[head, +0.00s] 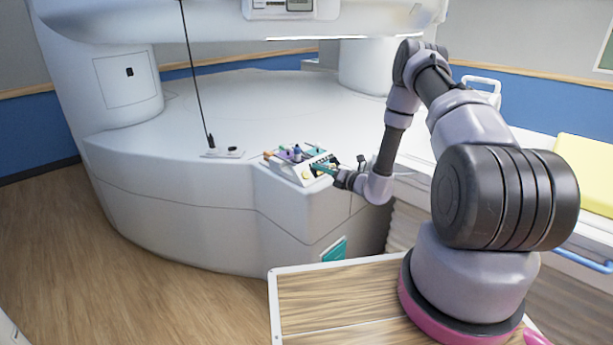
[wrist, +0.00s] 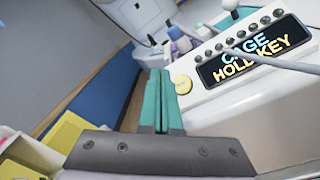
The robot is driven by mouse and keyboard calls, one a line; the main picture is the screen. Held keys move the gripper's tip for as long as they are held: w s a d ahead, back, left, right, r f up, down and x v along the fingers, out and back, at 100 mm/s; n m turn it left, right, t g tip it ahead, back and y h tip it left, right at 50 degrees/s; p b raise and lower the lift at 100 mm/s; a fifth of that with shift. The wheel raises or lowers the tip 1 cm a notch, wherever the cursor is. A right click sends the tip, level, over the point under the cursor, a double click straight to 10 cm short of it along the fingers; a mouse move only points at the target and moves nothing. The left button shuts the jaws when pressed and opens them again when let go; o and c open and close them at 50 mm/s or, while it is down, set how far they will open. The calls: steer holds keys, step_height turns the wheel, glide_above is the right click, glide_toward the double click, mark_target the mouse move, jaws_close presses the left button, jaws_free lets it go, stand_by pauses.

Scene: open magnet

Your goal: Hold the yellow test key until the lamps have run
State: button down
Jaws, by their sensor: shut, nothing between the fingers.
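The yellow test key (wrist: 181,84) is a round button at the left end of the white control panel (wrist: 215,110) in the wrist view. My gripper (wrist: 158,76) has teal fingers pressed together, empty. Its tips are just left of the key in that view; I cannot tell whether they touch anything. In the head view my gripper (head: 314,167) is low over the panel, and the key (head: 307,175) is a small yellow spot beside it. A dark display (wrist: 255,50) reads HOLD KEY below a partly covered word like CAGE. Small dark dots (wrist: 248,31) line its upper edge; I cannot tell if any are lit.
A grey rod (wrist: 275,62) crosses the display. Several coloured knobs or bottles (head: 296,153) stand at the panel's back. A thin black rod (head: 196,80) rises from a small plate to the left. The white magnet base (head: 170,190) surrounds the panel. Wood floor (head: 100,280) is clear at left.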

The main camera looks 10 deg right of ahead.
mark_target(306, 175)
steer(key=shift+w+a+f, duration=0.5)
steer(key=shift+w+f, duration=0.15)
steer(key=shift+f, duration=0.2)
steer(key=shift+w+a+f, duration=0.45)
steer(key=shift+w+f, duration=0.2)
steer(key=shift+f, duration=0.15)
steer(key=shift+f, duration=0.1)
stand_by(0.8)
steer(key=shift+w+a+f, duration=0.15)
steer(key=shift+w, duration=0.1)
